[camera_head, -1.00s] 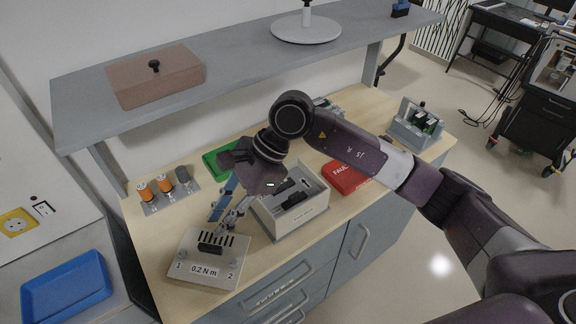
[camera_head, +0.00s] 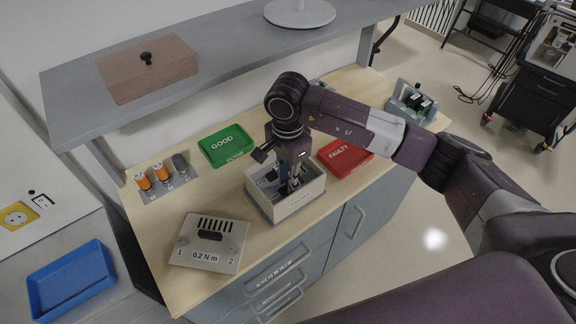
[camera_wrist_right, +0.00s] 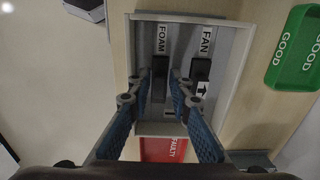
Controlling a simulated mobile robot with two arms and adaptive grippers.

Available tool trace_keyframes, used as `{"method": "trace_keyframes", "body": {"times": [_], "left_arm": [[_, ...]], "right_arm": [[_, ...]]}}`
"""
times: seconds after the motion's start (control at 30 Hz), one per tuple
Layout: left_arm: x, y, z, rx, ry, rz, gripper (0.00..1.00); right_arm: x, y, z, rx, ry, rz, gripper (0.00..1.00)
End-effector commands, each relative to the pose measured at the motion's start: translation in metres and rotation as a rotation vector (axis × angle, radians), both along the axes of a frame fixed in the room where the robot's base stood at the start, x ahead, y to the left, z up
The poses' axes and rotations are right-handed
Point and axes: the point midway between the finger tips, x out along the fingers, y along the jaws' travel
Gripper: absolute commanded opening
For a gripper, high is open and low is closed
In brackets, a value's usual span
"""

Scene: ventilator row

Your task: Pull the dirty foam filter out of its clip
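An open grey box (camera_head: 292,208) stands on the wooden bench. In the right wrist view its inside (camera_wrist_right: 226,92) shows two places labelled FOAM and FAN. A dark block (camera_wrist_right: 160,78), which looks like the foam filter, sits below the FOAM label; another dark block (camera_wrist_right: 201,69) sits below FAN. I cannot make out the clip or how dirty the foam is. My right gripper (camera_wrist_right: 160,85) points down into the box, its blue-padded fingers apart on either side of the FOAM block, with gaps visible. It also shows in the head view (camera_head: 293,182), hiding part of the box. My left gripper is out of view.
A slotted cover plate (camera_head: 232,252) marked 0.2 N m lies left of the box. A green GOOD tray (camera_head: 226,146) is behind, a red FAULTY tray (camera_head: 346,157) to the right. Orange-topped tools (camera_head: 144,181) stand far left. A grey shelf (camera_head: 226,70) overhangs the bench's back.

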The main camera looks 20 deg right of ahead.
Motion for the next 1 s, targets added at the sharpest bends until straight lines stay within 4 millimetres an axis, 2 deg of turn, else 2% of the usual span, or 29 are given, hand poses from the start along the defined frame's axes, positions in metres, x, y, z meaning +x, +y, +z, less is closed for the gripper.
{"method": "trace_keyframes", "body": {"times": [0.37,0.57,0.63,0.67,0.77,1.0], "left_arm": [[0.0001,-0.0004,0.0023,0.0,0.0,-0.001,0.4],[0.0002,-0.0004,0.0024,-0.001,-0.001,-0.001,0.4],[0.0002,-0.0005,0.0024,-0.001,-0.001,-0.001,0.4],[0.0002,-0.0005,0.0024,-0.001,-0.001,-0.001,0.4],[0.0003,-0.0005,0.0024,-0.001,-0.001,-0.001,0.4],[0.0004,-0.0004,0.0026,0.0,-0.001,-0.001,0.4]], "right_arm": [[0.0,0.0002,-0.0077,0.0,-0.001,0.0,0.19],[0.0001,0.0001,-0.0075,0.0,-0.001,0.0,0.0],[0.0001,0.0001,-0.0074,0.0,-0.001,0.0,0.0],[0.0001,0.0001,-0.0074,0.0,-0.001,0.0,0.11],[0.0001,0.0002,-0.0072,0.001,-0.002,0.0,0.0],[0.0003,0.0001,-0.0066,0.001,-0.002,0.0,0.0]]}}
